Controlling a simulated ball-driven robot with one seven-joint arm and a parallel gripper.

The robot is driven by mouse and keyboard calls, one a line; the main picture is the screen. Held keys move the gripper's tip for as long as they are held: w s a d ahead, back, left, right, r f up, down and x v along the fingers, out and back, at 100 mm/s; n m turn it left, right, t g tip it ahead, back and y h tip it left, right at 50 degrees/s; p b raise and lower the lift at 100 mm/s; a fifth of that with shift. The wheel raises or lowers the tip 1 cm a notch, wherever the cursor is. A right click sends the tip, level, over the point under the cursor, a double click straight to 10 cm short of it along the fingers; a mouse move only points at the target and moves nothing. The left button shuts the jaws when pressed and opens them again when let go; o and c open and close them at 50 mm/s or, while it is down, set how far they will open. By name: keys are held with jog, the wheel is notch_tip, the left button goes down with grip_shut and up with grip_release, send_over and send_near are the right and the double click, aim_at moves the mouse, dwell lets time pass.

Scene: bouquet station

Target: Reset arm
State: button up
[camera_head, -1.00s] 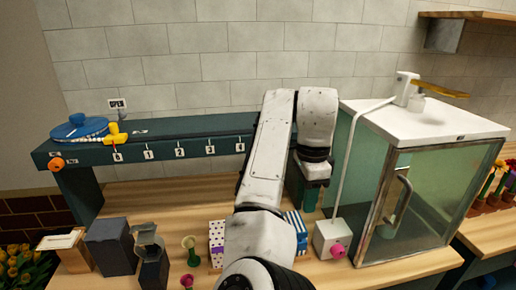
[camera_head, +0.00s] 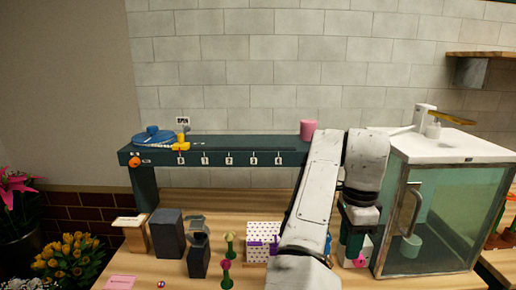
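My white arm (camera_head: 317,190) rises from the bottom of the view, folds over at the top and points down on the right. No held object can be made out. The arm hides part of the counter behind it.
A dark green raised rail (camera_head: 230,148) with number marks carries a blue round lid (camera_head: 153,136) and a pink cylinder (camera_head: 308,130). Dark vases (camera_head: 167,233), small flower-like pieces (camera_head: 226,272) and a dotted box (camera_head: 262,240) stand on the wooden counter (camera_head: 190,277). Yellow flowers (camera_head: 70,254) are at left.

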jog(key=s+d+f+n+t+h, duration=0.1)
jog(key=s+d+f+n+h, duration=0.5)
jog(key=s+d+f, duration=1.25)
jog(key=s+a+f+n+y, duration=0.2)
jog(key=s+a+f+n, duration=0.1)
jog(key=s, duration=0.4)
jog(key=s+a+f+n+y, duration=0.2)
jog(key=s+a+f+n, duration=0.2)
jog(key=s, duration=0.3)
jog(key=s+a+f+n+y, duration=0.1)
jog(key=s+a+f+n, duration=0.2)
jog(key=s, duration=0.4)
jog(key=shift+a+f+n+y, duration=0.4)
jog(key=shift+f+n, duration=0.05)
jog(key=shift+n, duration=0.35)
